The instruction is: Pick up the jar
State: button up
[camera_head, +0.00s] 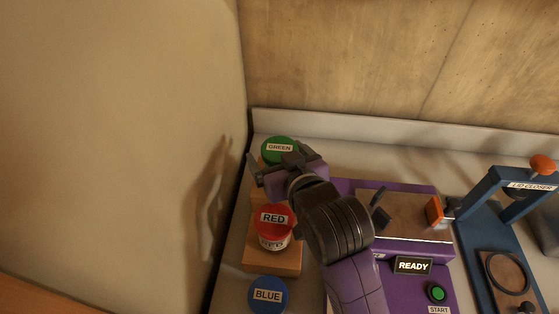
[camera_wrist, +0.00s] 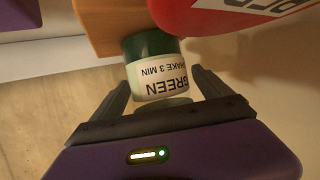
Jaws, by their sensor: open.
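A jar with a green lid (camera_head: 279,146) stands at the back left in the head view, partly hidden by my gripper (camera_head: 274,164). In the wrist view this green jar (camera_wrist: 160,75), its label reading GREEN and SHAKE 3 MIN, sits between the two fingers of my gripper (camera_wrist: 160,80). The fingers are apart, one on each side of the jar, with gaps showing. A jar with a red lid (camera_head: 275,218) stands nearer on a wooden block; its red lid also shows in the wrist view (camera_wrist: 205,15). A blue lid marked BLUE (camera_head: 268,293) is nearest.
The wooden block (camera_head: 285,259) lies under the red jar. A purple machine (camera_head: 405,248) with a READY screen and green START button stands to the right. A blue lid closer (camera_head: 480,222) is farther right. A beige wall (camera_head: 120,130) closes off the left side.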

jog(key=shift+w+a+f, duration=0.2)
jog(key=shift+w+f, duration=0.05)
jog(key=shift+w, duration=0.35)
jog(key=c, duration=1.6)
jog(key=shift+c, duration=1.4)
jog(key=shift+r, duration=0.1)
